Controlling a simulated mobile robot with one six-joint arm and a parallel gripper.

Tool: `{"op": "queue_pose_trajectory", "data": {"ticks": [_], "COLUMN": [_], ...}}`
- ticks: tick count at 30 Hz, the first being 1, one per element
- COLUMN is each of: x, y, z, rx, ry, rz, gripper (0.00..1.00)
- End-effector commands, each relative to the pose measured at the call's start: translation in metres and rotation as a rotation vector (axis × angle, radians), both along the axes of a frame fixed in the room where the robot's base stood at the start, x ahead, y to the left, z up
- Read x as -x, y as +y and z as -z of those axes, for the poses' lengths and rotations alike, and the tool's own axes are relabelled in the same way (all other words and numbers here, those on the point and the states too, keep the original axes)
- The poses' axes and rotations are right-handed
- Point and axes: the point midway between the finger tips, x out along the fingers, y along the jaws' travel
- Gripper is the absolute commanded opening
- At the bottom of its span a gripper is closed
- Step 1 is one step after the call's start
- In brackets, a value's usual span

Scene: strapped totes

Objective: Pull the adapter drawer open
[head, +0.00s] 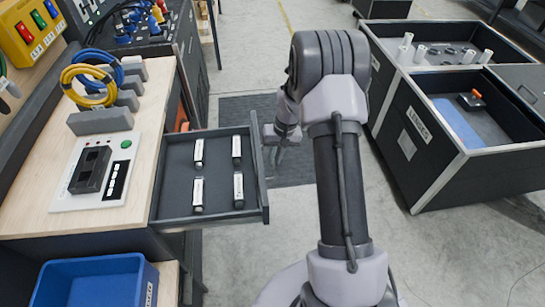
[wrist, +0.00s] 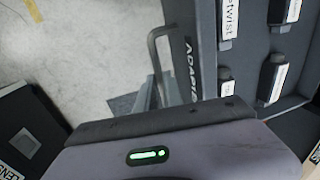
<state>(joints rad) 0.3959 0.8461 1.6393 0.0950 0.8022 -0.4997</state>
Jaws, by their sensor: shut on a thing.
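The adapter drawer (head: 218,180) stands pulled out from the workbench in the head view, with several black and white adapters (head: 238,148) lying inside. Its front panel, with lettering that begins "ADAP", shows in the wrist view (wrist: 193,85). A grey bar handle (wrist: 153,50) stands off that panel. My gripper (wrist: 160,92) is shut on the handle; the fingers partly hide it. In the head view my gripper (head: 281,143) is beside the drawer's front edge, and the handle itself is hard to make out.
The wooden bench top (head: 35,195) holds a white panel (head: 97,172) and coiled blue and yellow cables (head: 92,82). A blue bin (head: 95,280) sits below, left of the drawer. Large dark totes (head: 432,140) stand at right. Concrete floor lies open between them and the drawer.

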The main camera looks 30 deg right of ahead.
Motion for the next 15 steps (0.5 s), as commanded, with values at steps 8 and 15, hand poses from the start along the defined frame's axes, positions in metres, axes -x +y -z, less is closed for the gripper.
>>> {"op": "queue_pose_trajectory", "data": {"ticks": [8, 15], "x": [-0.0001, -0.0002], "y": [0.0000, 0.0000], "z": [0.0001, 0.0000], "rx": [0.000, 0.000], "ry": [0.000, 0.000], "rz": [0.000, 0.000], "gripper": [0.30, 0.33]}}
